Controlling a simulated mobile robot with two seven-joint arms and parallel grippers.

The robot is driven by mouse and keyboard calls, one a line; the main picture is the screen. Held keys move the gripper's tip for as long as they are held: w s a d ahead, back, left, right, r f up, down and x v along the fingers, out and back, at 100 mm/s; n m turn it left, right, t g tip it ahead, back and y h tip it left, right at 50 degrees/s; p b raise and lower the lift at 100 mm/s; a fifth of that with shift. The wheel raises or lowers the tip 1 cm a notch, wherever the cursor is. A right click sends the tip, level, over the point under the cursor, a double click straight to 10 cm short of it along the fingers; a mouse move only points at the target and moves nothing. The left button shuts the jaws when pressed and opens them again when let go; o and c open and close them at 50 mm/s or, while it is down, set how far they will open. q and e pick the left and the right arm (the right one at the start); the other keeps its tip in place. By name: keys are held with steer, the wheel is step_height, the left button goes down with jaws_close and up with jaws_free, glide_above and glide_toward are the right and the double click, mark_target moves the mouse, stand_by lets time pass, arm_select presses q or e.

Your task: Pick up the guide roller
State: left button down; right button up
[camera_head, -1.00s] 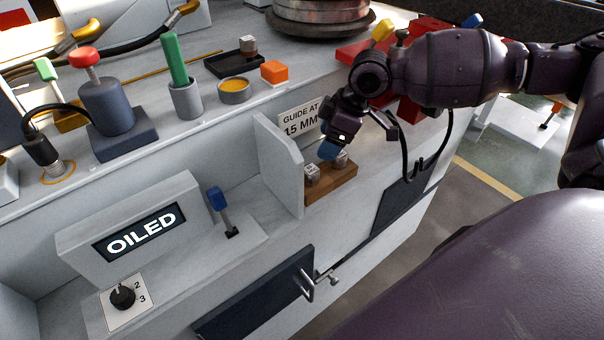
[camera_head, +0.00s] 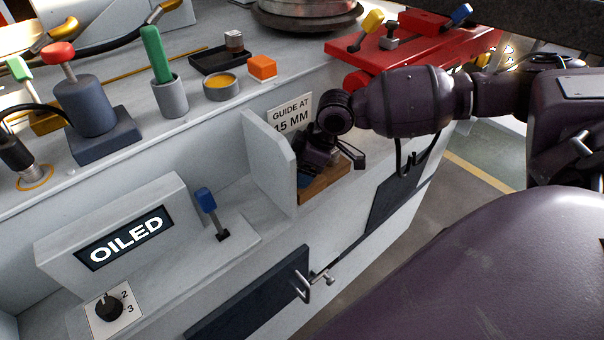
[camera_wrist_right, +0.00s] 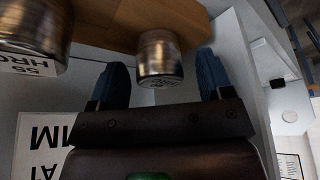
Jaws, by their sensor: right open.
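My right gripper (camera_head: 308,178) reaches down into the niche beside the small upright partition. In the right wrist view its blue fingers (camera_wrist_right: 161,72) are open, one on each side of a small shiny metal roller (camera_wrist_right: 158,57). Visible gaps separate the roller from both fingers. The roller sits against a wooden block (camera_wrist_right: 185,16). A larger metal roller (camera_wrist_right: 38,22) is at the wrist view's upper left, outside the fingers. My left gripper is not in view.
The upright partition (camera_head: 270,160) stands close left of my gripper. A sign reading "GUIDE AT 15 MM" (camera_head: 289,112) is behind it. A black tray (camera_head: 216,62) holding a metal piece and an orange block (camera_head: 262,67) are on the upper shelf. A red fixture (camera_head: 420,38) stands beyond my forearm.

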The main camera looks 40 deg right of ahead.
steer(key=shift+c, duration=1.1)
steer(key=c, duration=1.1)
steer(key=shift+o, duration=0.2)
steer(key=shift+r, duration=0.15)
steer(key=shift+r, duration=0.35)
step_height(320, 180, up, 19)
steer(key=p, duration=0.3)
